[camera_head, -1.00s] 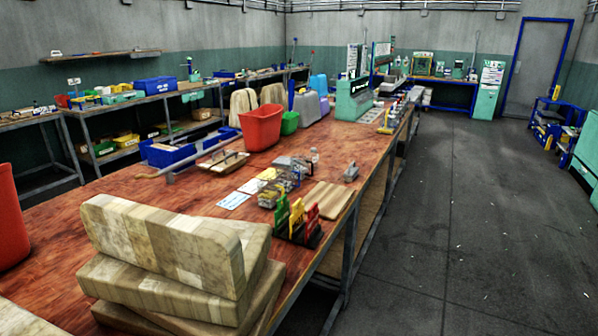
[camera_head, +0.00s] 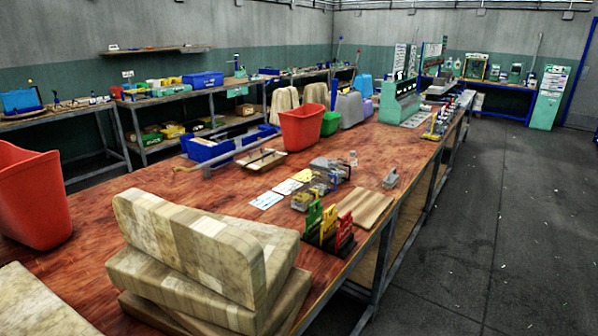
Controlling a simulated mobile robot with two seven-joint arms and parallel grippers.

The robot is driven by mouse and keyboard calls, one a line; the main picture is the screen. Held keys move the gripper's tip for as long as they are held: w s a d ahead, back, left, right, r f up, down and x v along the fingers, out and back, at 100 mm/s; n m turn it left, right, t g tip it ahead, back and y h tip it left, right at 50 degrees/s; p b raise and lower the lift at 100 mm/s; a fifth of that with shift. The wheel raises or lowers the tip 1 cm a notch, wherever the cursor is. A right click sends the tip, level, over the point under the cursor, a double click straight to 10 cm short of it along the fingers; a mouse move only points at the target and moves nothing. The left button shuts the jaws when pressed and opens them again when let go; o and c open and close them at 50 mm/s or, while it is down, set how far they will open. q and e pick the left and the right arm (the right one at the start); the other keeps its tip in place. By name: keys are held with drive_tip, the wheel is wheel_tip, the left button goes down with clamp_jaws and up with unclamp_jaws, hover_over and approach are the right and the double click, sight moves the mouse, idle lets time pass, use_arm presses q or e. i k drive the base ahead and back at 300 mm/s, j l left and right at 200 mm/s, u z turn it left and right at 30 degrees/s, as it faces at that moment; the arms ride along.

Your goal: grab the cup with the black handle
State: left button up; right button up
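I cannot make out a cup with a black handle in the head view. If it is among the small items on the benches, it is too small or hidden to tell. A long wooden workbench (camera_head: 105,262) runs from the near left toward the back right. Neither of my grippers is in view.
Stacked beige blocks (camera_head: 190,235) fill the near bench end. A red bin (camera_head: 37,195) stands at left, another red bin (camera_head: 302,127) farther back. A blue tray (camera_head: 208,149) lies at the bench's far edge. The grey floor (camera_head: 490,240) right of the bench is clear.

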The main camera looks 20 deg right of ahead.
sight(339, 166)
drive_tip(key=l+u, duration=0.25)
drive_tip(key=l, duration=0.15)
drive_tip(key=i+l+u, duration=0.1)
drive_tip(key=l+u, duration=0.2)
drive_tip(key=l, duration=0.15)
drive_tip(key=l+u, duration=0.25)
drive_tip(key=l, duration=1.25)
drive_tip(key=k+l+u, duration=0.1)
drive_tip(key=l, duration=0.5)
drive_tip(key=k+l, duration=0.15)
drive_tip(key=l, duration=0.45)
